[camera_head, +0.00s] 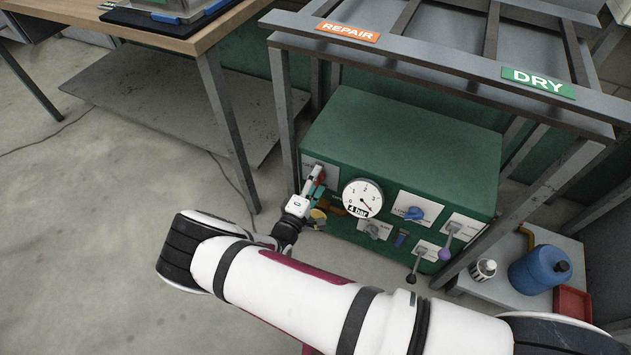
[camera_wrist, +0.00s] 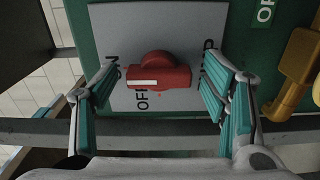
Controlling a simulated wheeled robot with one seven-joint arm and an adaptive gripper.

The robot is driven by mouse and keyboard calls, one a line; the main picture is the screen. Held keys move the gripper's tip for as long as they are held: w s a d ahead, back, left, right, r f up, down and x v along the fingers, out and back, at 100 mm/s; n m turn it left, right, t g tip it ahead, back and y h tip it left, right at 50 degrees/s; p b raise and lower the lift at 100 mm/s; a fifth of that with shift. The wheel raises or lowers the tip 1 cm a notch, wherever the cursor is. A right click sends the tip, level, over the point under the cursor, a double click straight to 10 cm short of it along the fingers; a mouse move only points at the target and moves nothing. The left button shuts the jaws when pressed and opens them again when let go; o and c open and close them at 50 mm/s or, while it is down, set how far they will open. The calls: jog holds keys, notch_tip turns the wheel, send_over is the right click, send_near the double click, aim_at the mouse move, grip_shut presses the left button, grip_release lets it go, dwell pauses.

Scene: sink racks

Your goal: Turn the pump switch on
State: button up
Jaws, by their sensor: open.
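The pump switch is a red rotary knob (camera_wrist: 158,78) on a grey label plate (camera_wrist: 186,18), seen in the wrist view. A white mark is on the left part of its bar. Partly covered lettering reads ON at the upper left and OFF below the knob. My gripper (camera_wrist: 157,88) is open, with one teal finger on each side of the knob and visible gaps to it. In the head view, my gripper (camera_head: 315,188) is at the left end of the green panel's front, and a little of the red knob (camera_head: 321,177) shows beside the fingers.
A pressure gauge (camera_head: 362,198) is right of my gripper. A blue knob (camera_head: 415,213), a purple-tipped lever (camera_head: 446,248) and a black-tipped lever (camera_head: 413,274) are farther right. A yellow pipe (camera_wrist: 297,70) is close to my right finger. A rack leg (camera_head: 283,110) stands left of the panel.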

jog(key=v, duration=1.2)
jog(key=shift+r, duration=0.15)
